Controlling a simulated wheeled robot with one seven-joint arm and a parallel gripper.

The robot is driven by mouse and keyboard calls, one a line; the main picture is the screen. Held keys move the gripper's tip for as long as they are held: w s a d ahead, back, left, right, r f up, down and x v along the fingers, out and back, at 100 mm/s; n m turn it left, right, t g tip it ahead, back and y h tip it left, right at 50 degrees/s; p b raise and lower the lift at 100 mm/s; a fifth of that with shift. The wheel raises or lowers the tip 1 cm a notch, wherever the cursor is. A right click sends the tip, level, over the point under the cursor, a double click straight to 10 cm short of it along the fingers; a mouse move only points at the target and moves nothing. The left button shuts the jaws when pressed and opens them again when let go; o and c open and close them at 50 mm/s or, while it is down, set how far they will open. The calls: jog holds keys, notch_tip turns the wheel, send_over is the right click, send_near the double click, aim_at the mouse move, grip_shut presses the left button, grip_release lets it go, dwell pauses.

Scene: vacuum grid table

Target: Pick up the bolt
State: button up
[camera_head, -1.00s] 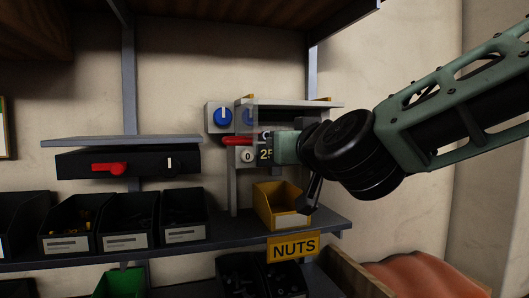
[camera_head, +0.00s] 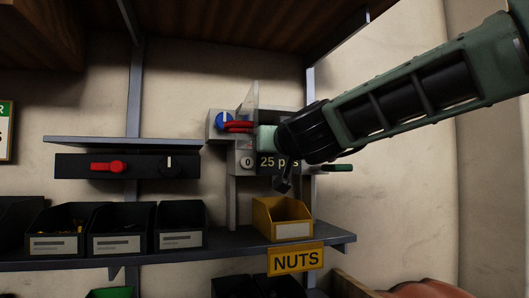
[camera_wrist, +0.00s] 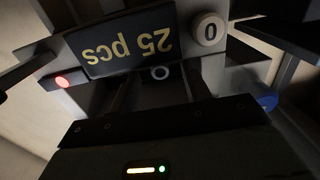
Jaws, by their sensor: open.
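I cannot make out a bolt in either view. A yellow bin (camera_head: 283,218) with a blank label stands on the shelf above a NUTS sign (camera_head: 296,259); its contents are not clear. My gripper (camera_head: 282,148) is open, above that bin and in front of a grey counting device (camera_head: 246,185). Its fingers are mostly hidden or hard to separate from the device. In the wrist view the device's "25 pcs" display (camera_wrist: 128,38) appears upside down, with nothing seen held.
Black bins (camera_head: 56,230) stand left on the dark shelf (camera_head: 125,258). A dark panel with a red handle (camera_head: 108,167) hangs above them. A blue knob (camera_head: 222,121) and a round "0" button (camera_head: 247,162) are on the device. Open wall lies at the right.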

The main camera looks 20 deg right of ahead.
jog(key=w+b, duration=0.1)
jog(key=w, duration=0.5)
grip_shut()
